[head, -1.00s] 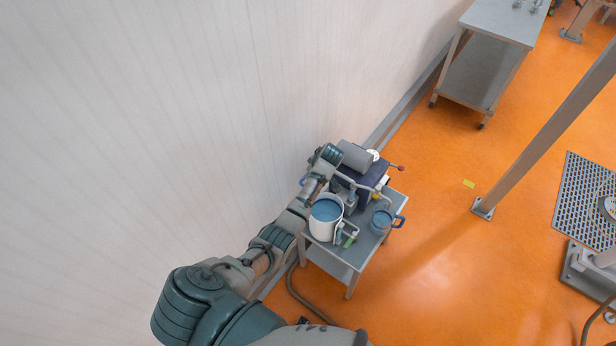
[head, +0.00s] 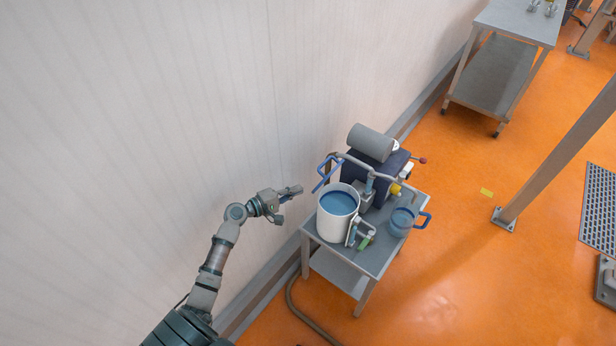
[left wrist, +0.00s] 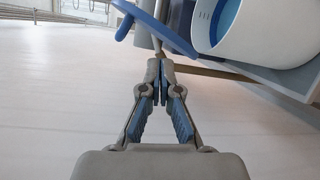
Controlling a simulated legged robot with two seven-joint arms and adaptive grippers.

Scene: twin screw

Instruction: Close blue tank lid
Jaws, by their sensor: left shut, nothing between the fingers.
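The white round tank (head: 333,226) stands on the small grey cart, its top open with blue inside (head: 339,202). A blue looped handle or frame (head: 327,172) stands up at the tank's back left; I cannot tell whether it belongs to the lid. My left gripper (head: 300,190) is left of the tank, between it and the wall, apart from both. In the left wrist view the fingers (left wrist: 160,72) are together and empty. The tank (left wrist: 285,35) shows there at upper right, and a blue bar (left wrist: 140,18) at upper left. My right gripper is out of view.
The cart (head: 385,262) also bears a dark machine with a grey cylinder (head: 370,143), pipes and a clear jug with a blue handle (head: 402,222). A wall (head: 150,120) runs along the left. A hose (head: 310,318) lies on the floor. Open orange floor is at right.

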